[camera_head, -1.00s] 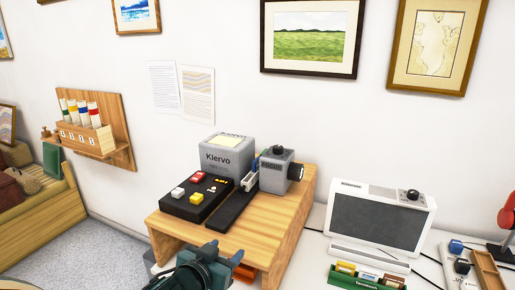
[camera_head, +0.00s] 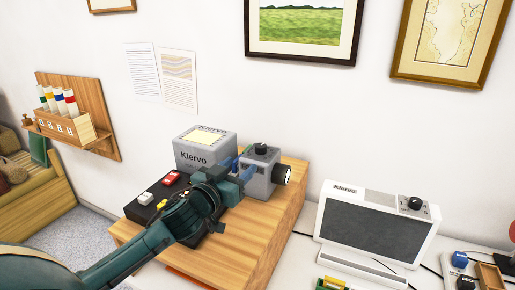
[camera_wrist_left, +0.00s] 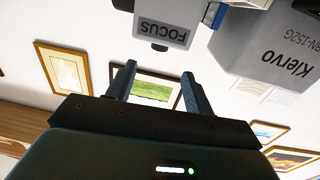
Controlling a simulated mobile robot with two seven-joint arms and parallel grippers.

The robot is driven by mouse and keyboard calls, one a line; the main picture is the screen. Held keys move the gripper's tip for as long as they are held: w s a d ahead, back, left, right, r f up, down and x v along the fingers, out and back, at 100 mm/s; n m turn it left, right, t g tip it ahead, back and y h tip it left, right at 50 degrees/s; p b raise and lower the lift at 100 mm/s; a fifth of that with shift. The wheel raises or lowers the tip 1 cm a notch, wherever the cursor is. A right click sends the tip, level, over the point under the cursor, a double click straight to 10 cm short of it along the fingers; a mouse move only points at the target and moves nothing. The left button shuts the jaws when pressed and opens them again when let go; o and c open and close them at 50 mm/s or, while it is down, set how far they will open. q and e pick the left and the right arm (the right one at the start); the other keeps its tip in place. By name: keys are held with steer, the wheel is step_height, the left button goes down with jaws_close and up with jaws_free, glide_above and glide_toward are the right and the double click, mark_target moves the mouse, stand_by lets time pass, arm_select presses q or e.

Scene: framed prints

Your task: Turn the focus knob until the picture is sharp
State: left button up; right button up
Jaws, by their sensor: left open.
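A grey box (camera_head: 262,174) with a dark knob (camera_head: 261,149) on top and a dark lens on its right side stands on the wooden stand. In the left wrist view, upside down, the box (camera_wrist_left: 165,25) reads "FOCUS" and its dark knob (camera_wrist_left: 159,47) shows beyond the fingertips. My left gripper (camera_head: 243,167) is open and empty, just left of the box in the head view. Its fingers (camera_wrist_left: 158,72) also show in the left wrist view, apart from the knob. The screen (camera_head: 372,230) of a white Klervo unit looks plain dark grey; no picture is discernible. My right gripper is out of view.
A grey Klervo box (camera_head: 204,152) and a black button panel (camera_head: 148,206) share the wooden stand (camera_head: 262,232); my left arm partly covers the panel. The white unit's own knob (camera_head: 414,203) is at its top right. Framed prints hang behind.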

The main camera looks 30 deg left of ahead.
mark_target(257, 150)
arm_select(q)
steer(key=w+p, duration=0.1)
steer(key=w, duration=0.9)
steer(key=shift+d+p, duration=0.1)
steer(key=shift+p, duration=0.25)
steer(key=shift+s, duration=0.1)
steer(key=shift+c, duration=0.4)
steer(key=c, duration=0.9)
